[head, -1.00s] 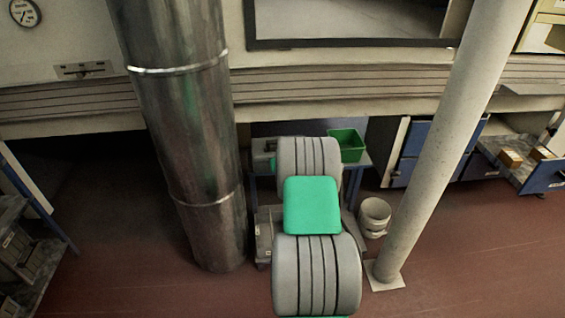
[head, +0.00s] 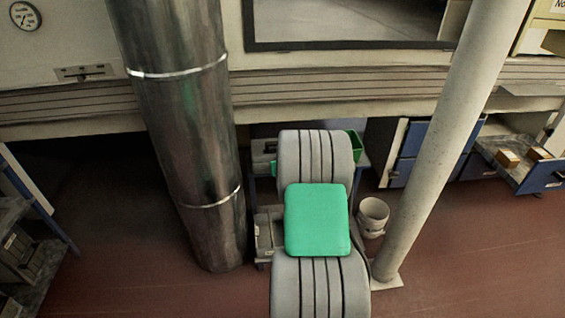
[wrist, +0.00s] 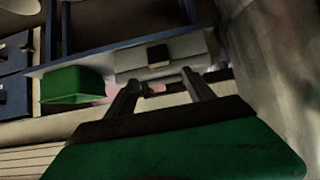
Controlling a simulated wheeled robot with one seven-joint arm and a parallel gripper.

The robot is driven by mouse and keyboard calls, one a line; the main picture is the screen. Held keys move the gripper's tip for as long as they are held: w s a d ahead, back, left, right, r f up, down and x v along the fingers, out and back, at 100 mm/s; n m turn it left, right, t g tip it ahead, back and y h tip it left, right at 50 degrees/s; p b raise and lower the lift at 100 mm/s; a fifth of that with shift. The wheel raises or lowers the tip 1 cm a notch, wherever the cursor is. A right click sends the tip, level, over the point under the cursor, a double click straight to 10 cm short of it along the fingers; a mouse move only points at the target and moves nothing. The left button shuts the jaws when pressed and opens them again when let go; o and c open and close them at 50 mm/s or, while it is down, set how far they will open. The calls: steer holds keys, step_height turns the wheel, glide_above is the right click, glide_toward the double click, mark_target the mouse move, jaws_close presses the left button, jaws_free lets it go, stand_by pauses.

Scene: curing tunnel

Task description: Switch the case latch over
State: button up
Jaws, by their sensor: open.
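A grey case (wrist: 165,57) lies on the bench, ahead of my gripper (wrist: 161,78) in the wrist view. A small dark block with a paler face (wrist: 158,56) sits on the case; I cannot tell whether it is the latch or which way it is set. My gripper is open, with its two fingers apart and pointing at the case, and nothing is seen held between them. In the head view a bit of the case (head: 261,150) shows left of my arm, which hides the rest and my gripper.
A green bin (wrist: 76,84) stands beside the case; in the head view its edge (head: 357,147) shows behind my arm. A metal column (head: 185,130) stands left of the bench and a pale post (head: 440,140) right. A white bucket (head: 372,214) is on the floor.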

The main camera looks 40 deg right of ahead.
steer(key=s+f+b, duration=0.4)
steer(key=f+b, duration=1.3)
steer(key=b, duration=0.1)
step_height(320, 180, up, 10)
steer(key=w+a+r+t+h, duration=0.1)
steer(key=w+a+t+h, duration=0.1)
steer(key=t+h, duration=0.3)
steer(key=w+d+y+b, duration=0.1)
steer(key=w+d+b, duration=0.1)
steer(key=w+d, duration=0.2)
steer(key=shift+w+d+f+t, duration=0.15)
steer(key=shift+w+d+t, duration=0.2)
steer(key=shift+w, duration=0.65)
steer(key=shift+a, duration=0.1)
steer(key=shift+c, duration=0.3)
